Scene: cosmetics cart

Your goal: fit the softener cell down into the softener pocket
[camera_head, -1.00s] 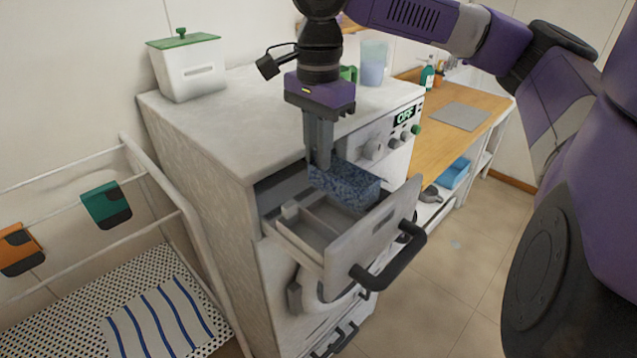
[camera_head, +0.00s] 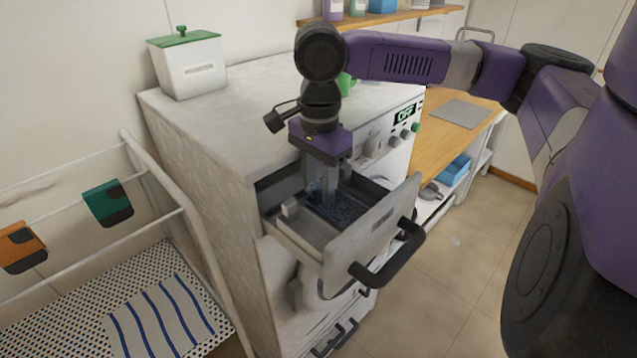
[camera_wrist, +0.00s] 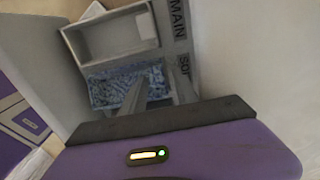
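The softener cell (camera_head: 343,208) is a blue speckled block, now low inside the open drawer (camera_head: 378,228) of the white machine. In the wrist view the cell (camera_wrist: 105,92) lies in the compartment beside the partly hidden "SOF" label (camera_wrist: 184,68), the softener pocket. I cannot tell whether it is fully seated.
An empty compartment (camera_wrist: 115,40) beside the "MAIN" label adjoins the pocket. The drawer front has a black handle (camera_head: 388,262). A white bin with a green lid (camera_head: 188,68) stands on the machine top. A drying rack (camera_head: 180,200) stands at the left.

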